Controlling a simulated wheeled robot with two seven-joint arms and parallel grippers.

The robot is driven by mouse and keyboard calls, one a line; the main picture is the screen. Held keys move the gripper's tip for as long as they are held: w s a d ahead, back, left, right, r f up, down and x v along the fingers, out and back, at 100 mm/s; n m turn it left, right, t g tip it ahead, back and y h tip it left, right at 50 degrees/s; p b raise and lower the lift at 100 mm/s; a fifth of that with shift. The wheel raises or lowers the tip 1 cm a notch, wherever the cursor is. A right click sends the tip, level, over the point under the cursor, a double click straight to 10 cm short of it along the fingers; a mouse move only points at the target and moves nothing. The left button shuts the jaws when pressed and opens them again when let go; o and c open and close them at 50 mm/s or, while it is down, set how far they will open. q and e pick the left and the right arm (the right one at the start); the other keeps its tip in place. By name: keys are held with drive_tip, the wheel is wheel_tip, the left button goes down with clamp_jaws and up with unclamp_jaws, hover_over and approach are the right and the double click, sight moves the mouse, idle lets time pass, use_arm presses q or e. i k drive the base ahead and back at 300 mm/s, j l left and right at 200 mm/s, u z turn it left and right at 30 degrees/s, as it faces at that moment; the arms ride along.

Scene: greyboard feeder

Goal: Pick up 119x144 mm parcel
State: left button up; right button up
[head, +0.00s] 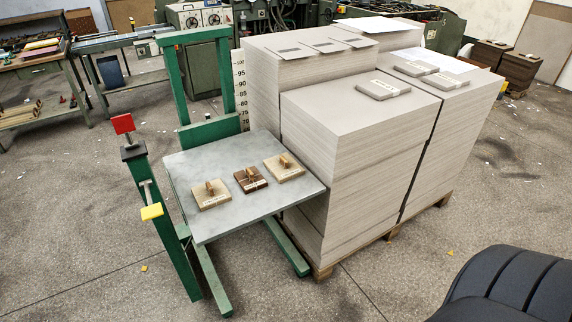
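Three small flat parcels lie in a row on the grey tabletop (225,222) of a green lift stand. The left parcel (199,201) and right parcel (294,173) are beige. The middle parcel (257,184) is dark brown. Each has a pale label strip and a small brown wooden piece on top. More grey banded parcels lie on the board stacks: one on the front stack (383,88) and two on the right stack (416,68) (445,81). Any size print is too small to read, so I cannot tell which is 119x144 mm. Neither gripper is in view.
Tall greyboard stacks (345,180) on a wooden pallet (323,270) stand right beside the tabletop. The green post with a red block (123,124) and yellow knob (151,212) rises at its left. A workbench (35,70) stands far left. The floor in front is mostly clear.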

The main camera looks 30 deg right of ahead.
sight(284, 167)
drive_tip(key=l+u, duration=0.35)
drive_tip(key=l, duration=2.15)
